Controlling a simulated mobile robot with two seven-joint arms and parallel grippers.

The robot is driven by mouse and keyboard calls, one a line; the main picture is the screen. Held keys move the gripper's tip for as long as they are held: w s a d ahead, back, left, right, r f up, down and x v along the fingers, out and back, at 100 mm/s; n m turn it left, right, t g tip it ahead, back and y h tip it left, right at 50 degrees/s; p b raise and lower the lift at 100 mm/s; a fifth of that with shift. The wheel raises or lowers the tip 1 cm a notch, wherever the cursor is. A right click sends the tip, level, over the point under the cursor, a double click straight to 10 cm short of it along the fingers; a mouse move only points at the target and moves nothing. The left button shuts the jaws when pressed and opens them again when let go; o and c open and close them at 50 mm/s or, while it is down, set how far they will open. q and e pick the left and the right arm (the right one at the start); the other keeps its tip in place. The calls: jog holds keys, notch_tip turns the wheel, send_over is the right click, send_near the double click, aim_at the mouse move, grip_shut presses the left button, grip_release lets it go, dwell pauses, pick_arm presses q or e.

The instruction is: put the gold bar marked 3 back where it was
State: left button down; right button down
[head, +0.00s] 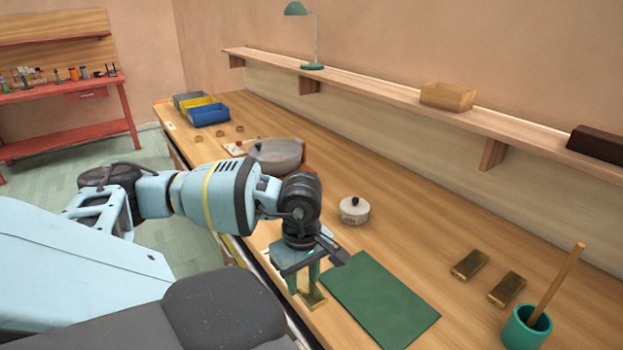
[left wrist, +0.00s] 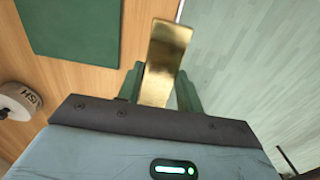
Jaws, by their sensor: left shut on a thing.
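My left gripper (head: 306,278) is shut on a gold bar (left wrist: 165,60), with its green fingers on either side of it in the left wrist view. In the head view the held gold bar (head: 313,298) shows partly below the fingers, by the bench's front edge and left of the green mat (head: 380,298). I cannot read a number on it, and cannot tell whether it touches the bench. Two more gold bars, one (head: 470,264) and another (head: 507,289), lie apart on the bench to the right, their marks unreadable. My right gripper is not in view.
A green cup (head: 527,330) with a wooden stick stands at the bench's right front. A small white lidded pot (head: 354,210) stands behind the mat. A large grey pot (head: 277,155) is farther left. The bench (head: 425,225) is clear between the small pot and the two bars.

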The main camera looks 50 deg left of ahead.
pick_arm(q)
jog(key=d+m, duration=0.2)
jog(key=w+d+m, duration=0.1)
jog(key=d+m, duration=0.1)
jog(key=d, duration=0.1)
jog(key=w+d+m, duration=0.1)
jog(key=d+m, duration=0.1)
jog(key=m, duration=0.1)
jog(key=shift+d+f, duration=0.15)
jog(key=shift+d, duration=0.15)
jog(key=d+m, duration=0.5)
jog(key=m, duration=0.1)
jog(key=w+d+r+m, duration=0.1)
jog(key=d+m, duration=0.2)
jog(key=shift+d+r, duration=0.1)
jog(key=shift+d, duration=0.2)
jog(key=shift+d+r+m, duration=0.1)
jog(key=shift+d+m, duration=0.3)
jog(key=shift+m, duration=0.2)
jog(key=shift+d, duration=0.1)
